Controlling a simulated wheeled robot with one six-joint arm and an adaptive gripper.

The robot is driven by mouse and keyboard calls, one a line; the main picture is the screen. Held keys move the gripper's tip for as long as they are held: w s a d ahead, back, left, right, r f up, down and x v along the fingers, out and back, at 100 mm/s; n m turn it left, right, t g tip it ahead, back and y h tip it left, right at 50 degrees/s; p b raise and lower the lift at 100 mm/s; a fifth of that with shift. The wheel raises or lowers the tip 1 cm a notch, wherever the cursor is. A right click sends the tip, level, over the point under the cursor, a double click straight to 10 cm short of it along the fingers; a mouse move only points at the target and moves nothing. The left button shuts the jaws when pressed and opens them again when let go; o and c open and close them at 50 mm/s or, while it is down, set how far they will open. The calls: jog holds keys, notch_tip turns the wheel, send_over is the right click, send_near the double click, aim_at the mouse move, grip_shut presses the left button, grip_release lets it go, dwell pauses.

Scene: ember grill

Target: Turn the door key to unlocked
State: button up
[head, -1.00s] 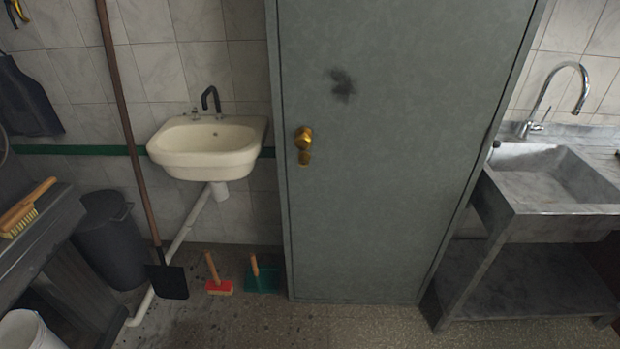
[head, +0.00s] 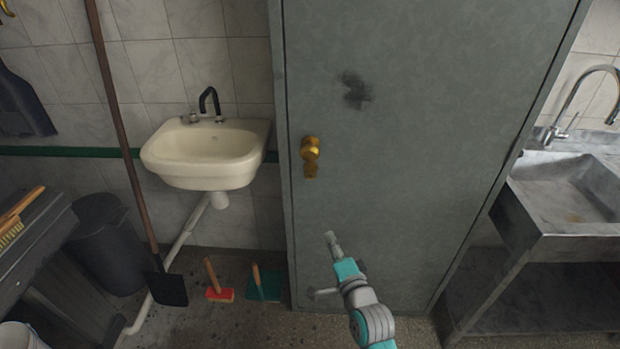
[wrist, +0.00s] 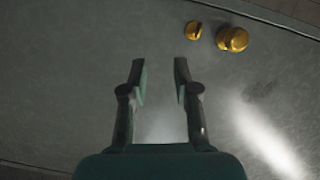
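The grey door (head: 420,130) is shut. A round brass knob (head: 310,147) is on its left side, and the small brass key piece (head: 310,170) sits just below the knob. In the wrist view the key piece (wrist: 194,30) is a small gold disc with a dark slot-like mark, beside the larger knob (wrist: 234,39). My gripper (head: 332,238) is in front of the door, below and a little right of the key. In the wrist view my gripper (wrist: 160,64) has its two fingers apart with nothing between them. The key lies beyond the fingertips, up and right.
A cream washbasin (head: 205,155) is on the wall left of the door. A stone sink (head: 570,190) stands to the right. A shovel (head: 168,285), a red brush (head: 219,294) and a green dustpan (head: 265,287) are on the floor at left.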

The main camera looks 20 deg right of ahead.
aim_at(310, 175)
jog(key=w+r, duration=0.2)
jog(key=w, duration=0.4)
jog(key=w+r+m, duration=0.1)
jog(key=w+r, duration=0.2)
jog(key=w, duration=0.4)
jog(key=w+r+m+y, duration=0.1)
jog(key=w+r, duration=0.1)
jog(key=w, duration=0.5)
jog(key=shift+a+r+t, duration=0.2)
jog(key=shift+a+t, duration=0.1)
jog(key=shift+a, duration=0.05)
grip_shut()
